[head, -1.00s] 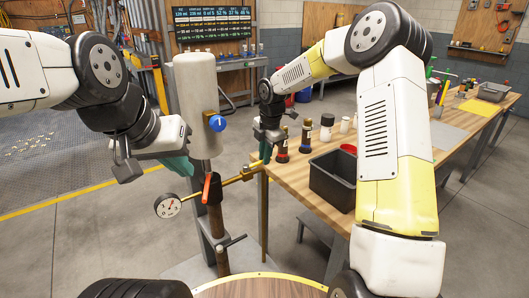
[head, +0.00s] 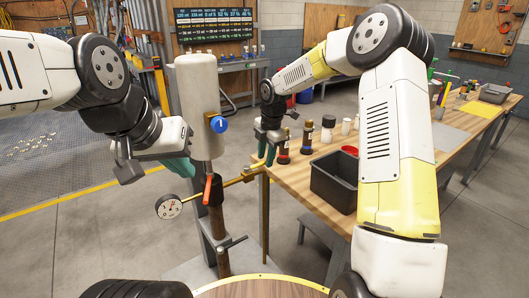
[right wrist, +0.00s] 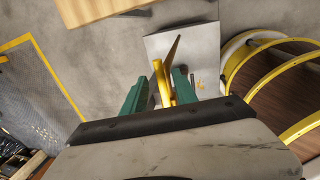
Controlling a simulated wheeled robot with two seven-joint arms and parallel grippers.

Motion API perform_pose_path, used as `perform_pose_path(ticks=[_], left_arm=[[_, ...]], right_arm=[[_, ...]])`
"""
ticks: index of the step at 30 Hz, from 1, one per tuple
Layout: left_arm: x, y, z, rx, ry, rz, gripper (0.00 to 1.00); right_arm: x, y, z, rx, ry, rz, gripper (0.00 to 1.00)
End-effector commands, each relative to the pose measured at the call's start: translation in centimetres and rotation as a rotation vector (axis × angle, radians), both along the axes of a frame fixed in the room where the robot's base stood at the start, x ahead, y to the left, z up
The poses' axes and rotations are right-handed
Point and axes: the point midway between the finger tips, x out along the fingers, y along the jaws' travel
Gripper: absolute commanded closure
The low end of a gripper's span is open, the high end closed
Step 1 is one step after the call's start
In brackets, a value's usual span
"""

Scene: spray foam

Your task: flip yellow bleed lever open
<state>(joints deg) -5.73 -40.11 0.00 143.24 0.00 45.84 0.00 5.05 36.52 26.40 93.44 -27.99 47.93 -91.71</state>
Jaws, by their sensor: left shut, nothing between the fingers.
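A yellow bar (head: 238,180), which looks like the bleed lever, extends right from the upright pipe (head: 216,220). I cannot tell where lever ends and fitting begins. My right gripper (head: 264,157) is at its far right end. In the right wrist view, the yellow bar (right wrist: 163,84) lies between the spread green fingers of my right gripper (right wrist: 160,92), with gaps visible beside it. My left gripper (head: 184,167) is shut and empty, left of the pipe below the white cylinder (head: 196,105). An orange-red handle (head: 208,188) stands upright on the pipe.
A round gauge (head: 168,206) sits left of the pipe. A blue knob (head: 218,124) is on the cylinder. The wooden bench (head: 292,185) on the right holds a dark bin (head: 334,180) and several bottles, close to my right gripper. Floor at left is open.

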Motion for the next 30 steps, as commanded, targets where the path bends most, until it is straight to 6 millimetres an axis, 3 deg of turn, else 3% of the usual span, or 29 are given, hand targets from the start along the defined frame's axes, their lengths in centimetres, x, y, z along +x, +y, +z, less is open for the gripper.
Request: perform_pose_path(ticks=[13,27,30], left_arm=[[0.0,0.0,0.0,0.000,0.000,0.000,1.00],[0.0,0.0,0.0,0.000,0.000,0.000,1.00],[0.0,0.0,0.0,0.000,0.000,0.000,1.00]], right_arm=[[-1.0,-0.7,6.6,0.000,-0.004,0.000,0.66],[-1.3,-0.9,7.6,0.000,-0.003,-0.005,0.66],[-2.0,-1.2,8.6,-0.001,-0.010,-0.054,0.66]])
